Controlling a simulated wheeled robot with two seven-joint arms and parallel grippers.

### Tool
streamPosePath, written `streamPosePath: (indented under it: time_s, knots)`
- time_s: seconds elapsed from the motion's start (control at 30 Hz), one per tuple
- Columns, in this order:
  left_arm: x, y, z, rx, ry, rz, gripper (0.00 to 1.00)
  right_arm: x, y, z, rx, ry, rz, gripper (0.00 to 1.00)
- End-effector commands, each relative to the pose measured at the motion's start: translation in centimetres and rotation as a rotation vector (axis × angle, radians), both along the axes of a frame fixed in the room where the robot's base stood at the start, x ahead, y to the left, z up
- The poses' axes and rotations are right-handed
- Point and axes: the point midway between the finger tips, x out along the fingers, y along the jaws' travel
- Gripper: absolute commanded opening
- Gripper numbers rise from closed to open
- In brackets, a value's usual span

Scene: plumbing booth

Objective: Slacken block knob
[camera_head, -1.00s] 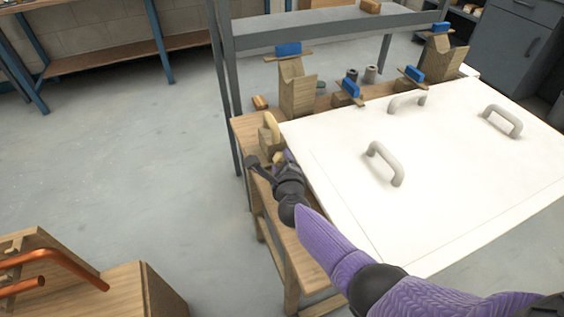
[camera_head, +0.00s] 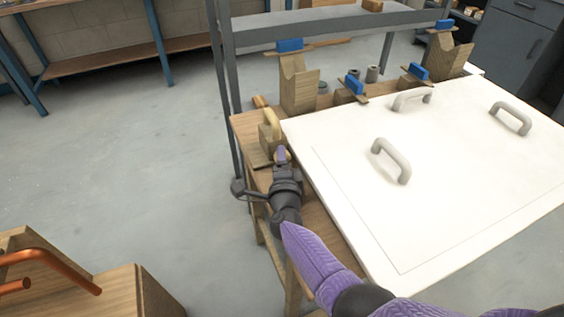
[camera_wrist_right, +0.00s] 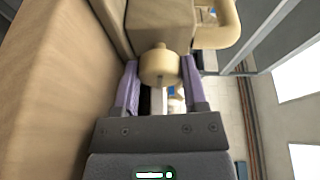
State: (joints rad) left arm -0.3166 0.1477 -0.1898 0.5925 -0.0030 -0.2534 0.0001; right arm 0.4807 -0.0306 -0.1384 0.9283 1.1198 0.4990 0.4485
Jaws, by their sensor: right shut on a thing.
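A pale tan round knob (camera_wrist_right: 160,66) sticks out from a wooden block in the right wrist view. My right gripper (camera_wrist_right: 159,80) has its two purple fingers on either side of the knob and is shut on it. In the head view the block (camera_head: 266,136) stands at the left end of the wooden bench, with a tan curved handle (camera_head: 273,122) at its top. My right gripper (camera_head: 281,157) is at the block's near side, and it hides the knob there. My left gripper is not in view.
A large white panel (camera_head: 400,230) with several grey handles lies right beside my right arm. A grey post (camera_head: 222,90) rises behind the block. Copper pipes (camera_head: 60,262) lie at lower left.

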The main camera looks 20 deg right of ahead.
Motion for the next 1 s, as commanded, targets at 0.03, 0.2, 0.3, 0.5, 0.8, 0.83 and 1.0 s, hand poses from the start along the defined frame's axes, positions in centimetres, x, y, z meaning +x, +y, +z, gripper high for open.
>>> streamPosePath:
  time_s: [0.03, 0.2, 0.3, 0.5, 0.8, 0.83, 1.0]
  knots:
    - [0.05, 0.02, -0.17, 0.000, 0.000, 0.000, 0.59, -0.06, -0.01, -0.26, -0.013, 0.003, -0.001, 0.00]
    - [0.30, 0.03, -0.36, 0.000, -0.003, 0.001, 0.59, -0.06, -0.02, -0.22, -0.049, 0.002, -0.001, 0.00]
    - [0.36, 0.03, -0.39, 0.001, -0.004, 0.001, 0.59, -0.06, -0.02, -0.19, -0.058, 0.001, -0.001, 0.00]
    - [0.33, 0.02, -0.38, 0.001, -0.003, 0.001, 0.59, -0.07, -0.02, -0.18, -0.062, 0.002, -0.001, 0.00]
    - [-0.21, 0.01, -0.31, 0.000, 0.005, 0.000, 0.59, -0.06, -0.02, -0.17, -0.061, 0.001, -0.001, 0.78]
    - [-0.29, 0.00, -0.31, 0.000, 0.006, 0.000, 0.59, -0.05, -0.01, -0.16, -0.061, 0.000, -0.001, 0.84]
    - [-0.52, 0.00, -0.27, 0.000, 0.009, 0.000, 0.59, -0.05, -0.01, -0.13, -0.061, 0.000, 0.000, 0.90]
